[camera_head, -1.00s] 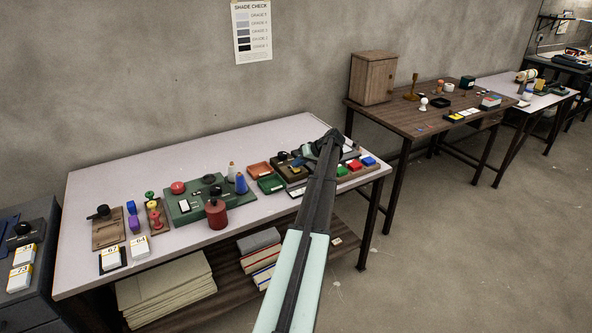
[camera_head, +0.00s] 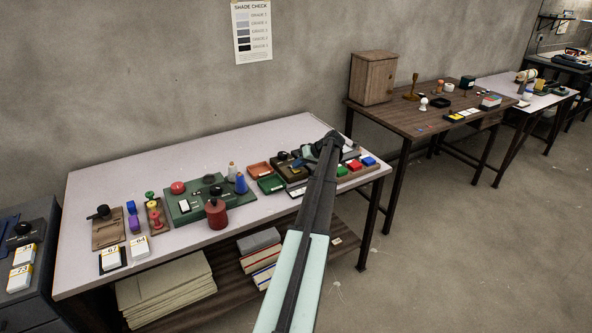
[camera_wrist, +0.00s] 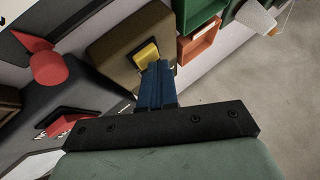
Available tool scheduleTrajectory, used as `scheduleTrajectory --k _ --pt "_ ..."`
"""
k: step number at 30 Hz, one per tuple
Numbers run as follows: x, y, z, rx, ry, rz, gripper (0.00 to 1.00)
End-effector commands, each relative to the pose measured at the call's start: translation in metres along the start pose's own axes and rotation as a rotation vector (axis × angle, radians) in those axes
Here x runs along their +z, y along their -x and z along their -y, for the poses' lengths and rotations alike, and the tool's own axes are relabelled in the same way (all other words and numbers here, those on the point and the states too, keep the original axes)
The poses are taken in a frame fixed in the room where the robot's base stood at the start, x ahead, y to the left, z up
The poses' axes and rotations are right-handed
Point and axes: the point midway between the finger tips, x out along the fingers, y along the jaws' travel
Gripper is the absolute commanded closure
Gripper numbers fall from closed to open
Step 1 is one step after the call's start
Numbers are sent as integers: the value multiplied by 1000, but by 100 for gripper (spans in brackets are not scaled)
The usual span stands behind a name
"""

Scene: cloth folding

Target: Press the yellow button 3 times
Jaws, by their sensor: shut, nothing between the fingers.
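The yellow button (camera_wrist: 147,55) sits on a brown box (camera_wrist: 118,32) in the wrist view. My gripper (camera_wrist: 157,66) is shut and empty, its blue fingers pointing at the button. The fingertips are right at the button's near edge and overlap it in the picture; I cannot tell whether they touch it. In the head view my gripper (camera_head: 298,163) is over the right part of the white table, at the brown box (camera_head: 287,173). The yellow button is not clear there.
A rust-coloured tray (camera_head: 259,170) and a green tray (camera_head: 271,184) lie left of the brown box. A board with red, green and blue blocks (camera_head: 369,161) is to its right. A dark red jar (camera_head: 216,215) stands further left. The table's back strip is clear.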

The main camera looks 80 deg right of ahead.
Motion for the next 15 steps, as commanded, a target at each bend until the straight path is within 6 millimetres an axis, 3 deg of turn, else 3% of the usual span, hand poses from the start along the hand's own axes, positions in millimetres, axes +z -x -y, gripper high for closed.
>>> scheduleTrajectory --k 15 --pt "-9 12 9 0 0 1 100"
